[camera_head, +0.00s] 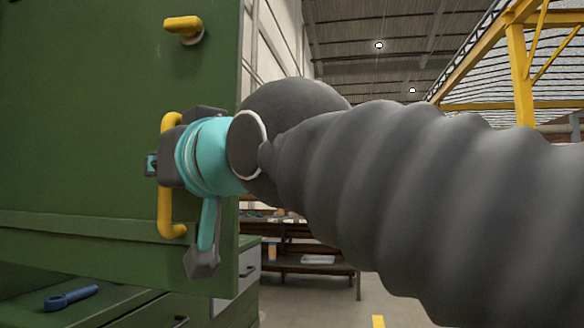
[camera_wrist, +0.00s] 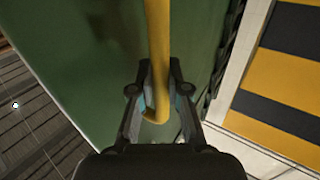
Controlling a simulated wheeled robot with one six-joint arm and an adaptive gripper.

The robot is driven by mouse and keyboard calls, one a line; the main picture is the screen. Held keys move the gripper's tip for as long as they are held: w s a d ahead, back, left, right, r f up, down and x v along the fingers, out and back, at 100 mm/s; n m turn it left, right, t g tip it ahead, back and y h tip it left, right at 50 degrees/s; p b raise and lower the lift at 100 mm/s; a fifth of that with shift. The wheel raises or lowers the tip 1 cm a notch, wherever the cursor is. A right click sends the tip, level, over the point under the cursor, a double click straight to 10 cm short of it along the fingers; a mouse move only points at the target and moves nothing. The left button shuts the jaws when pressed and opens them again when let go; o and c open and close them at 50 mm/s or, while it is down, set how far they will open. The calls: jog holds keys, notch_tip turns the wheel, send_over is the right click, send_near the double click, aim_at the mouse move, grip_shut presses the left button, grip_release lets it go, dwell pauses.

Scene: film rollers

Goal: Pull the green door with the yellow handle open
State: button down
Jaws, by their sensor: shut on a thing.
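The green door (camera_head: 80,110) fills the left of the head view, and its face also fills the middle of the wrist view (camera_wrist: 80,60). The yellow handle (camera_head: 172,210) is an upright bar near the door's right edge. My gripper (camera_head: 154,165) reaches it from the right and is shut around the bar. In the wrist view the yellow handle (camera_wrist: 157,45) runs down between the two fingers of my gripper (camera_wrist: 160,85). My gripper and wrist hide the middle of the handle in the head view.
A smaller yellow knob (camera_head: 183,27) sits higher on the door. A blue tool (camera_head: 70,298) lies on a green surface at the lower left. Shelves (camera_head: 300,265) stand behind. Yellow and black floor stripes (camera_wrist: 285,75) show at the right in the wrist view.

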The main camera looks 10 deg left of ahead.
jog(key=shift+f, duration=0.1)
jog(key=c, duration=1.1)
grip_release()
jog(key=shift+s, duration=0.1)
jog(key=shift+c, duration=0.2)
jog(key=v, duration=1.2)
